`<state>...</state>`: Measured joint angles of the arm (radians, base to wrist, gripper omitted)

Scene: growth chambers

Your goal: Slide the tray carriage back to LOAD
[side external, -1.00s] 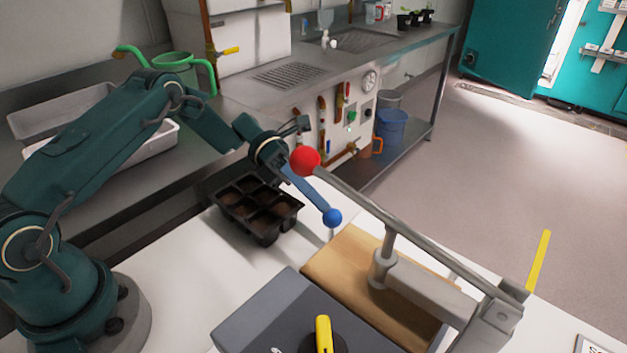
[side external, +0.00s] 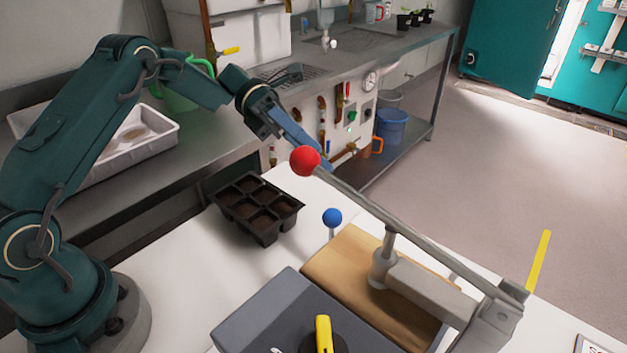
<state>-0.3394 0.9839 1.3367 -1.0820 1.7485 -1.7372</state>
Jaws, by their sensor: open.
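A blue ball knob (side external: 332,217) stands on a thin post at the left corner of a wooden board (side external: 345,262). I cannot tell for certain which part is the tray carriage, and no LOAD mark is readable. A black seed tray (side external: 249,232) with several soil-filled cells sits on the white bench left of the knob. My gripper (side external: 322,163) is open and empty, raised above the knob and apart from it. Its blue fingers point down to the right, and their tips are partly hidden behind the red ball.
The red ball (side external: 305,161) caps a long grey lever (side external: 400,226) that slants over the board. A dark grey box (side external: 275,312) with a yellow-handled knob (side external: 323,335) stands in front. A white tray (side external: 160,134) lies on the steel counter. White bench is clear left of the box.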

